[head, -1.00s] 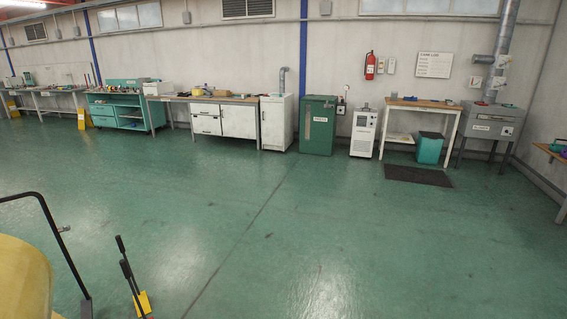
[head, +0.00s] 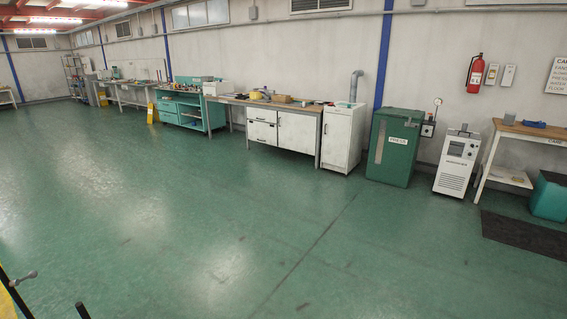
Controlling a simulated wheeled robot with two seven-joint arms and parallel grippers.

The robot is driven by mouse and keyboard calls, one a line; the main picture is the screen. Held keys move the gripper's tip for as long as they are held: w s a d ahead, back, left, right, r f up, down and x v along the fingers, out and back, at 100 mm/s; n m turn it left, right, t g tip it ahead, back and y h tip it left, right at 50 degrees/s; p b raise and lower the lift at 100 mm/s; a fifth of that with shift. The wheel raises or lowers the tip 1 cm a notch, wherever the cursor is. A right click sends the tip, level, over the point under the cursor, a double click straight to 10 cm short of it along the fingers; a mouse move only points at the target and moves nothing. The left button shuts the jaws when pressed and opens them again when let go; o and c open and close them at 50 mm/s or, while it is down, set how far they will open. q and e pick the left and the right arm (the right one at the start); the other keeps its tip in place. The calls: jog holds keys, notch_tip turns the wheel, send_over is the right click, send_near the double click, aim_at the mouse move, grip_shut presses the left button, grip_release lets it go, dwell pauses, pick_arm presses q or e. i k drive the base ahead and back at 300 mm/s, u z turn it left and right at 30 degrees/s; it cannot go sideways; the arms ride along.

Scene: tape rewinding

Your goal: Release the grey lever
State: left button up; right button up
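At the bottom left corner of the head view a dark rail (head: 12,298) slants down, with a small grey knobbed piece (head: 24,278) sticking out from it. I cannot tell whether this piece is the grey lever. The top of a dark upright stick (head: 82,311) shows at the bottom edge, a little to the right; its lower part is out of the picture. A sliver of yellow body (head: 5,306) shows at the left edge. Neither of my grippers is in view.
The green floor (head: 220,240) is wide and clear. Along the back wall stand a teal bench (head: 180,110), a white-fronted workbench (head: 280,132), a white cabinet (head: 341,138), a green cabinet (head: 392,155) and a white machine (head: 456,165). A dark mat (head: 525,235) lies at right.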

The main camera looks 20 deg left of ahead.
aim_at(33, 274)
jog(key=u, duration=0.4)
jog(key=i, duration=1.75)
jog(key=u, duration=1.7)
jog(key=i, duration=1.3)
jog(key=u, duration=1.2)
jog(key=i, duration=0.3)
jog(key=z, duration=0.75)
jog(key=k, duration=0.3)
jog(key=z, duration=0.2)
